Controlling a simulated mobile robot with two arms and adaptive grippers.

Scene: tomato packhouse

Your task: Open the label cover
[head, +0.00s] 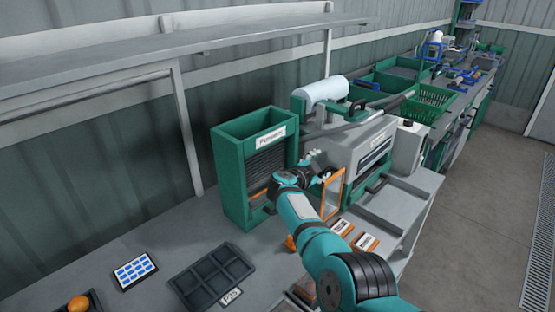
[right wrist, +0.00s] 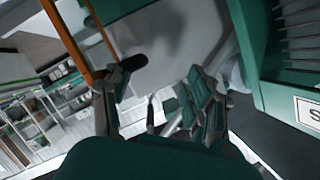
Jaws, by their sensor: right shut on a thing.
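The label cover (head: 333,196) is an orange-framed panel at the near left end of the grey labelling machine (head: 352,150). In the head view it looks upright and angled to the machine; how far it stands open I cannot tell. My right gripper (head: 318,168) is at its upper edge, partly hidden by my wrist. In the right wrist view, the orange frame (right wrist: 66,38) runs beside one finger, and a dark handle (right wrist: 132,64) lies by the fingertips. The gripper is shut on the cover, apparently at this handle. My left gripper is out of view.
A green slatted box (head: 233,170) with a white sign stands close left of my right gripper. A dark compartment tray (head: 212,275) and a blue-and-white card (head: 135,270) lie on the bench. Green crates (head: 430,105) stand behind the machine.

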